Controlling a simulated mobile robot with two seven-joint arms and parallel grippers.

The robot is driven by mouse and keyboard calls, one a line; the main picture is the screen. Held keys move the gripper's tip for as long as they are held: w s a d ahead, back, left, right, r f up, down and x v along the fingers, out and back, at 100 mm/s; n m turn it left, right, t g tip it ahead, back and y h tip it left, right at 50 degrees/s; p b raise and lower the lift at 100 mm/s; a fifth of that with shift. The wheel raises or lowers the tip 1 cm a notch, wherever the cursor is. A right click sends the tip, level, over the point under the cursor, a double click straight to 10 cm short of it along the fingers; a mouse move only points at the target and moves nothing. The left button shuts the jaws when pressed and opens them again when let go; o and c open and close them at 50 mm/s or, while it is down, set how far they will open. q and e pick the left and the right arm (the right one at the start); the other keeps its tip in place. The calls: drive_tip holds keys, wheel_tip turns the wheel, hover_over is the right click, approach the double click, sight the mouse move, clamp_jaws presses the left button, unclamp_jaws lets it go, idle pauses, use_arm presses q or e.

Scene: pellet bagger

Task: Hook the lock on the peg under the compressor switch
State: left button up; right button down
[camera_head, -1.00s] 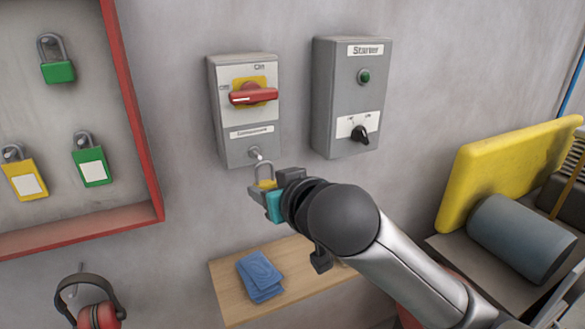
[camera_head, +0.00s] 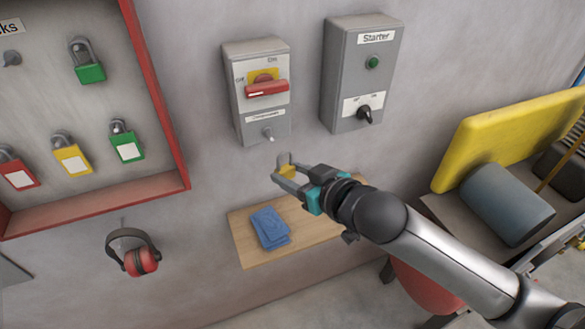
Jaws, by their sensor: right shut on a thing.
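The compressor switch box (camera_head: 257,92) is on the wall at upper centre, with a red handle (camera_head: 267,88) on a yellow plate. A small pale peg (camera_head: 268,134) sticks out at the bottom of its face. My right gripper (camera_head: 287,179) is shut on a yellow padlock (camera_head: 287,170), below and slightly right of the peg. The lock's shackle points up and is apart from the peg. The gripper fingers hide part of the lock body. My left gripper is not in view.
The grey starter box (camera_head: 357,75) is right of the switch. A red-framed lock board (camera_head: 160,90) with several padlocks is at left. Below are a wooden shelf (camera_head: 318,228) with blue cloths (camera_head: 270,227) and red ear defenders (camera_head: 135,254). Bare wall lies between.

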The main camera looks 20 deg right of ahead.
drive_tip(key=shift+w+a+f+b, duration=0.15)
drive_tip(key=shift+w+b, duration=0.55)
drive_tip(key=shift+w, duration=0.7)
drive_tip(key=shift+w+d+f+b, duration=0.15)
drive_tip(key=shift+w+b, duration=0.55)
drive_tip(key=shift+w, duration=0.65)
drive_tip(key=x, duration=0.3)
drive_tip(key=shift+w+d+r+b, duration=0.1)
drive_tip(key=shift+w+d+b, duration=0.15)
drive_tip(key=shift+w+b, duration=0.05)
drive_tip(key=shift+c, duration=1.1)
unclamp_jaws()
